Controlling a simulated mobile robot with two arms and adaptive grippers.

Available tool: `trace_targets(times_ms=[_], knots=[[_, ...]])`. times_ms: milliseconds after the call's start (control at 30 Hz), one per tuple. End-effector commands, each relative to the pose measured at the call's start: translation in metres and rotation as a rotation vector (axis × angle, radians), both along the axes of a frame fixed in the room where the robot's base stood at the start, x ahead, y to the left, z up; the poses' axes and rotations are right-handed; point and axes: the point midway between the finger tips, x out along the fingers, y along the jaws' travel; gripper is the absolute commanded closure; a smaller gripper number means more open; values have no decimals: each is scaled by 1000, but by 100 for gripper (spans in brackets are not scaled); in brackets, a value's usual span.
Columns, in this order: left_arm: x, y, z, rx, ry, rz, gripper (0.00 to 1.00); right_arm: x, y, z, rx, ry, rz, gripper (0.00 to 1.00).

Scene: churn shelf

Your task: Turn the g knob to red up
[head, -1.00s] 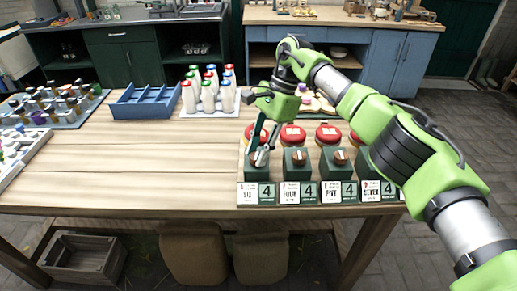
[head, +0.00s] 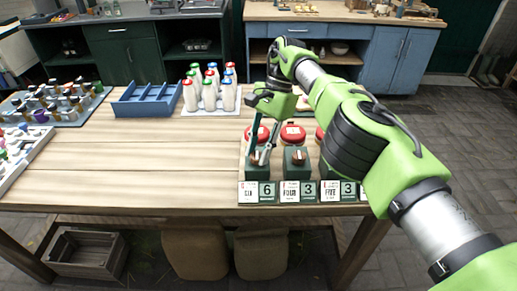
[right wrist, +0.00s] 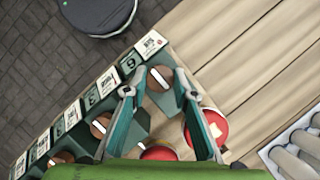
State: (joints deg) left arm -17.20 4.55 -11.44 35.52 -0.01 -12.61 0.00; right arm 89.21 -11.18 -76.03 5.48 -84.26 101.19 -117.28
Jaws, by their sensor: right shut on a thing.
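A row of dark green blocks stands at the table's front right, each with a brown knob and a small label and number card. The leftmost knob (right wrist: 160,78) has a pale stripe across it; no red mark can be made out on it. My right gripper (head: 262,157) is shut on this knob, with its fingers (right wrist: 159,93) on either side of it. The card under it (head: 267,190) reads 6. The second knob (head: 298,156) shows to its right, over a card reading 3. My arm hides the blocks farther right. My left gripper is not in view.
Red-lidded jars (head: 293,134) stand right behind the blocks. Several capped bottles (head: 209,92) and a blue divided tray (head: 146,101) stand farther back. Racks of small bottles (head: 50,105) are at the left. The middle of the table is clear.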

Motion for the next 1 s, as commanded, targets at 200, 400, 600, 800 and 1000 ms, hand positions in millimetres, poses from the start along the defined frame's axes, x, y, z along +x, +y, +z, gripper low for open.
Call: trace_targets(times_ms=[200, 400, 600, 800, 1000], knots=[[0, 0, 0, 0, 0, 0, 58, -1, 0, -1, -2, 4, 3, 96], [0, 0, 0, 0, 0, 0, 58, -1, 0, -1, -2, 4, 3, 58], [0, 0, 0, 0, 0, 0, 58, -1, 0, 0, -1, 3, 1, 58], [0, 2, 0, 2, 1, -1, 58, -1, 0, 0, -1, 2, 0, 58], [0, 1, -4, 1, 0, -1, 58, 1, 0, -3, -1, 4, -21, 58]])
